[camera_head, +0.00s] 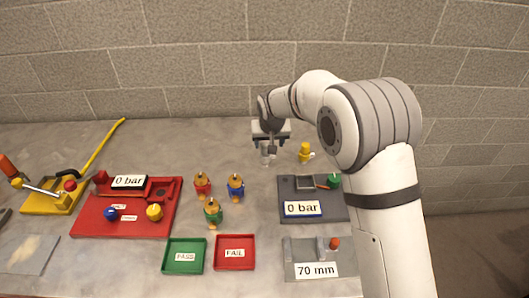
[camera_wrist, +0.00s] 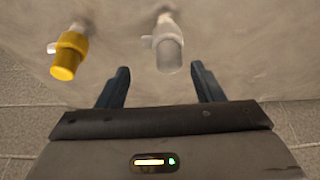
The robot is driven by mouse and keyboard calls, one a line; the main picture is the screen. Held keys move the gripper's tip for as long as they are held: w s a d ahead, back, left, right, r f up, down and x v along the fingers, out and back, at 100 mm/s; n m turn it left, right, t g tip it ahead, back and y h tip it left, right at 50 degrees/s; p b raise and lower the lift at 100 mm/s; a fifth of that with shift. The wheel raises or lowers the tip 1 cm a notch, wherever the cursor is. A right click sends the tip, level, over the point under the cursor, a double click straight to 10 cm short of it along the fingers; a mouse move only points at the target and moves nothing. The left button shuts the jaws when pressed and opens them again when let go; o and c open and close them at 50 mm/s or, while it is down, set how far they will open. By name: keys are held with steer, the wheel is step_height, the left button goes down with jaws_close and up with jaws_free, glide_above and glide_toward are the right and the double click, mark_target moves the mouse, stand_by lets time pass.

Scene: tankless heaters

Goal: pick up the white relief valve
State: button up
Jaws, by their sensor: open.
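The white relief valve (camera_wrist: 168,52) stands on the table in the wrist view, with a small side stub at its left. My gripper (camera_wrist: 158,72) is open and empty. The valve shows ahead of the gap between the two dark fingers, nearer the right finger, and no finger appears to touch it. In the head view my gripper (camera_head: 271,141) points down over the back of the table. A pale shape just under it looks like the white valve (camera_head: 266,157), partly hidden by the gripper.
A yellow valve (camera_wrist: 69,55) stands close beside the white one; it also shows in the head view (camera_head: 305,152). Red, blue and green valves stand further left. A grey "0 bar" fixture (camera_head: 315,208), green tray (camera_head: 185,256) and red tray (camera_head: 234,253) lie nearer. A block wall closes the back.

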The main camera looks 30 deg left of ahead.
mark_target(265, 153)
steer(key=shift+s+a+p+x, duration=0.15)
steer(key=shift+p+x, duration=0.3)
steer(key=shift+x, duration=0.8)
steer(key=shift+s+a+p+x, duration=0.15)
steer(key=shift+p+x, duration=0.25)
steer(key=shift+x, duration=0.9)
steer(key=shift+s+a+p+x, duration=0.15)
steer(key=shift+p+x, duration=0.3)
steer(key=shift+x, duration=0.8)
steer(key=shift+d+f, duration=0.1)
steer(key=shift+c, duration=0.5)
steer(key=c, duration=1.1)
